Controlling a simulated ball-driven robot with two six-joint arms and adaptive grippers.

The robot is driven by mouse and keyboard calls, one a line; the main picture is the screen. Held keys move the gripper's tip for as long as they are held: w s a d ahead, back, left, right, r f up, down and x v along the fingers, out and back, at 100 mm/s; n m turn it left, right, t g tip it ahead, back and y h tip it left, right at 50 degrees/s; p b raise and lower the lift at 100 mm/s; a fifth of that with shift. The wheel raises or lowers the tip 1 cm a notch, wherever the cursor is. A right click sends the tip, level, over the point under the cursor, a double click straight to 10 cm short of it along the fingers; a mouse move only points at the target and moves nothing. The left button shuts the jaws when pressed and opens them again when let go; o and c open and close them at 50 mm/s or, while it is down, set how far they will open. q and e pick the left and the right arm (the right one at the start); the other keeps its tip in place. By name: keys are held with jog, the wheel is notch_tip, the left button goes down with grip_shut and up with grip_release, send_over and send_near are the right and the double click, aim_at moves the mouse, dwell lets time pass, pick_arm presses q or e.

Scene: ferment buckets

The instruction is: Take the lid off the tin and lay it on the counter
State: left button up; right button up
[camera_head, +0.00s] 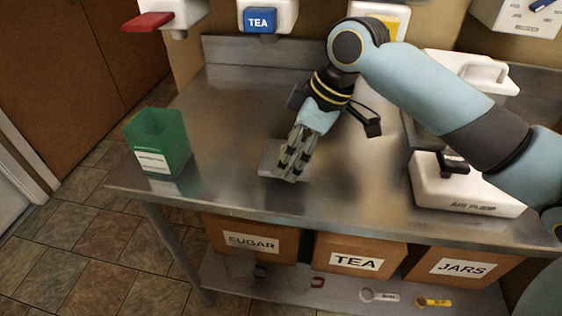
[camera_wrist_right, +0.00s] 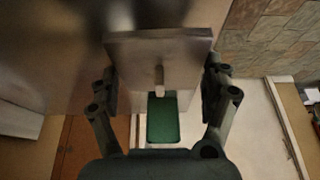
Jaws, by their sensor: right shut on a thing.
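A green, square-sided tin (camera_head: 160,148) with a white label stands at the left end of the steel counter (camera_head: 230,107). Its top looks open. My right gripper (camera_head: 290,166) points down over the counter, to the right of the tin. It is shut on a flat grey metal lid (camera_head: 268,158). In the right wrist view the square lid (camera_wrist_right: 130,45), with a small knob (camera_wrist_right: 159,76), sits between the two fingers. I cannot tell whether the lid touches the counter. A green shape (camera_wrist_right: 163,120) shows beyond the lid there. My left gripper is not in view.
A white air pump unit (camera_head: 465,190) stands on the counter at right. Dispensers, one with a blue TEA label (camera_head: 260,20), hang along the back. Boxes marked SUGAR (camera_head: 250,240), TEA (camera_head: 355,257) and JARS (camera_head: 462,268) stand below. The counter behind my right gripper is bare.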

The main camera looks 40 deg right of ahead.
aim_at(275, 179)
jog(key=shift+w+a+f, duration=0.6)
jog(key=shift+w+a, duration=0.05)
jog(key=shift+a, duration=0.05)
notch_tip(275, 179, down, 4)
jog(key=shift+f, duration=0.1)
jog(key=o, duration=1.2)
jog(key=p+v, duration=0.1)
jog(key=v, duration=1.1)
jog(key=shift+w, duration=0.1)
